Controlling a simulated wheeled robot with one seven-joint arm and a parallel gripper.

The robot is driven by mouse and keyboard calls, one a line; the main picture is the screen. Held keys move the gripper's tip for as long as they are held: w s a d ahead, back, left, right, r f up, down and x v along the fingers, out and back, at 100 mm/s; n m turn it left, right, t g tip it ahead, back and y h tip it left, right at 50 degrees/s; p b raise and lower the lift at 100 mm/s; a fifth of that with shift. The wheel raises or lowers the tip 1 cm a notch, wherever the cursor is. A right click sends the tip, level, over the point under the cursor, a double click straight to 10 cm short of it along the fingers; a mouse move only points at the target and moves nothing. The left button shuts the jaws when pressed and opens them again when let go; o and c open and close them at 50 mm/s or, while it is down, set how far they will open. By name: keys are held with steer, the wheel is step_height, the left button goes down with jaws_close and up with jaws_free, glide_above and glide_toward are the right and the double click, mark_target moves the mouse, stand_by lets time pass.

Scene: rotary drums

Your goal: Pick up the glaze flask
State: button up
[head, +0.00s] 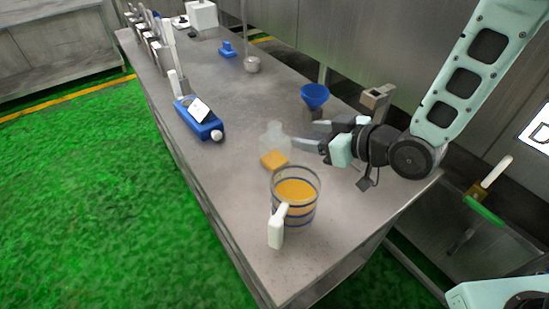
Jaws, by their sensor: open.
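A clear flask (274,149) with orange liquid in its bottom stands upright on the steel table; I take it to be the glaze flask. My gripper (308,146) reaches in from the right, low over the table, with its fingers pointing left at the flask. The jaws are open, and the fingertips are close to the flask's right side. I cannot tell whether they touch it or reach around it.
A clear banded bucket (308,207) of orange liquid stands just in front of the flask, with a white bottle-like handle (276,229) at its front. A blue funnel (314,94) is behind the gripper. A blue device (200,121) lies to the left. The table's front corner is clear.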

mark_target(269, 126)
steer(key=p+x, duration=0.2)
steer(key=x, duration=1.1)
steer(key=shift+w+a+p, duration=0.2)
steer(key=shift+p, duration=0.15)
steer(key=c, duration=1.2)
jaws_close()
steer(key=shift+r, duration=0.1)
